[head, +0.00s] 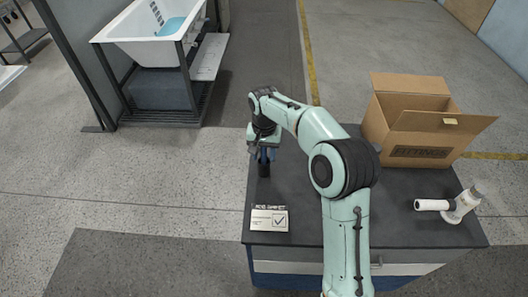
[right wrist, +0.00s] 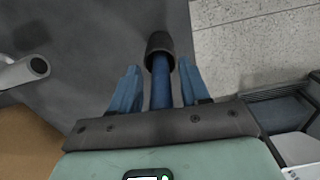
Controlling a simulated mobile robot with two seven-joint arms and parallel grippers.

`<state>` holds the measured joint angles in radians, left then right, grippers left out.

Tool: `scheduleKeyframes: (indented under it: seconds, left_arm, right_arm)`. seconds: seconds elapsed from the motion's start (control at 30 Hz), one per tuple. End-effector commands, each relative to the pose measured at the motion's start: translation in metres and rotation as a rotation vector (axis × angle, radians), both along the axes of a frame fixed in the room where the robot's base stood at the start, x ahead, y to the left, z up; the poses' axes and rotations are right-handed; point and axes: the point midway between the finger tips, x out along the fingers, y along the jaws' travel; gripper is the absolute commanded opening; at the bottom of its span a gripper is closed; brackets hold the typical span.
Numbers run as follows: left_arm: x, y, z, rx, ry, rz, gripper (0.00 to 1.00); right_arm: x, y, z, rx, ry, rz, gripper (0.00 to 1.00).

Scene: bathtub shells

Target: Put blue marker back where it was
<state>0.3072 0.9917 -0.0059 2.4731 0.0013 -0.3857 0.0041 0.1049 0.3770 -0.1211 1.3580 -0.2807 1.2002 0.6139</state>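The blue marker (right wrist: 161,85) shows between the fingers of my right gripper (right wrist: 160,82) in the right wrist view. Its far end goes into a dark, round holder (right wrist: 160,44). My right gripper is open, with a gap on each side of the marker. In the head view my right gripper (head: 264,152) points down at the left edge of the dark tabletop, just above the dark holder (head: 263,169). The marker is mostly hidden there by the gripper. My left gripper is not in view.
On the tabletop (head: 310,225) are a white card with a check mark (head: 269,219), an open cardboard box (head: 420,125) and a white pipe fitting (head: 452,206). A white bathtub shell (head: 140,45) stands on a dark rack at the back left.

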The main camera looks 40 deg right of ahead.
Motion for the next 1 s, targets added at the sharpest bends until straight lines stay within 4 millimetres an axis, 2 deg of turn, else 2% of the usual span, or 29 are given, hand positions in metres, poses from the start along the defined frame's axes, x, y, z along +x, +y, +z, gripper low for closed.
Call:
scheduleKeyframes:
  seconds: [0.2, 0.33, 0.8, 1.0]
  left_arm:
    - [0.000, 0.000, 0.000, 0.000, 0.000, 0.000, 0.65]
    - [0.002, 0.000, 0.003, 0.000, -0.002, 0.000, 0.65]
    - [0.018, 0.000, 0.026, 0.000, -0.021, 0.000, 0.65]
    - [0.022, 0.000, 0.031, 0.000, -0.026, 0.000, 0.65]
  right_arm:
    - [0.000, 0.000, 0.001, 0.000, 0.000, 0.000, 0.46]
    - [0.001, 0.000, 0.011, -0.001, -0.004, 0.000, 0.46]
    - [0.001, 0.000, 0.105, -0.001, -0.005, 0.000, 0.46]
    - [0.000, 0.000, 0.123, -0.001, -0.001, 0.000, 0.46]
